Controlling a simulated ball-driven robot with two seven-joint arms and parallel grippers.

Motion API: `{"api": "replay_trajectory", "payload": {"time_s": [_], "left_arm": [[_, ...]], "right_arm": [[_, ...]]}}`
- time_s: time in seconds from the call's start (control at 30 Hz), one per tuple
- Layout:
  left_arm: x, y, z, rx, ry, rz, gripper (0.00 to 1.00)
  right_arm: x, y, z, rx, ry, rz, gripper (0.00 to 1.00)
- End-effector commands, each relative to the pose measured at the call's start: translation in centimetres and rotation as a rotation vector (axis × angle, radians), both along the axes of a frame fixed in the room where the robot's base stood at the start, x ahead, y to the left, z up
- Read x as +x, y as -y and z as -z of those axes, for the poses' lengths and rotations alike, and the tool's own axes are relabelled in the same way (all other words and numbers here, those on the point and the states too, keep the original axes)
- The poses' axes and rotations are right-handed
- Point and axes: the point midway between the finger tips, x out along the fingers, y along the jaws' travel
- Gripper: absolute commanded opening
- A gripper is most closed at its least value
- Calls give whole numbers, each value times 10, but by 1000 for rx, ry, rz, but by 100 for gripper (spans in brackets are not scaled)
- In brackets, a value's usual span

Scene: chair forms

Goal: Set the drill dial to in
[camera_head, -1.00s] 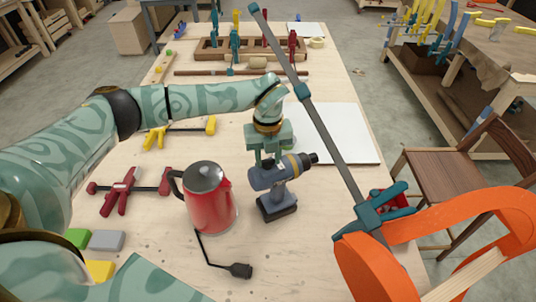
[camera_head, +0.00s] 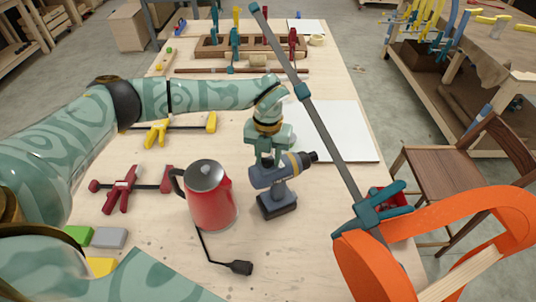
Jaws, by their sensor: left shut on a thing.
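The drill (camera_head: 276,184), dark blue-grey with a yellowish collar near its chuck, stands upright on its battery on the table, its chuck pointing right. The dial itself is hidden or too small to make out. My right gripper does not show.
A red kettle (camera_head: 210,196) stands just left of the drill, with a black cord and plug (camera_head: 238,267) in front. A long bar clamp (camera_head: 330,135) leans across on the right, near an orange form (camera_head: 372,266). A white board (camera_head: 340,135) lies behind.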

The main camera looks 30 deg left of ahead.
Motion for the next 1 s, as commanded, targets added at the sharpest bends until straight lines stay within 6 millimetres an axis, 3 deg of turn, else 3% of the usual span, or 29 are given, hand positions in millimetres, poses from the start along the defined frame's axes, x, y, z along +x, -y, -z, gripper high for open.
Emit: {"api": "replay_trajectory", "payload": {"time_s": [0.23, 0.27, 0.3, 0.33, 0.67, 0.83, 1.0], "left_arm": [[0, 0, 0, -1, 1, -1, 12], [0, 0, 0, -1, 1, -1, 43], [0, 0, 0, -1, 1, -1, 54], [0, 0, 0, -1, 1, -1, 56], [1, 0, -4, -1, 2, -1, 56], [1, 0, -31, -1, 5, 0, 56], [2, 0, -77, 0, 7, -1, 56]], "right_arm": [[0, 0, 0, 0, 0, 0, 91], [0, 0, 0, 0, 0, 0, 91], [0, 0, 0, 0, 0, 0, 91], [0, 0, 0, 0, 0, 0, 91], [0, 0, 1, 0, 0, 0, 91], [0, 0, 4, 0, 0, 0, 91], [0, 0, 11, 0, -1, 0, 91]]}}
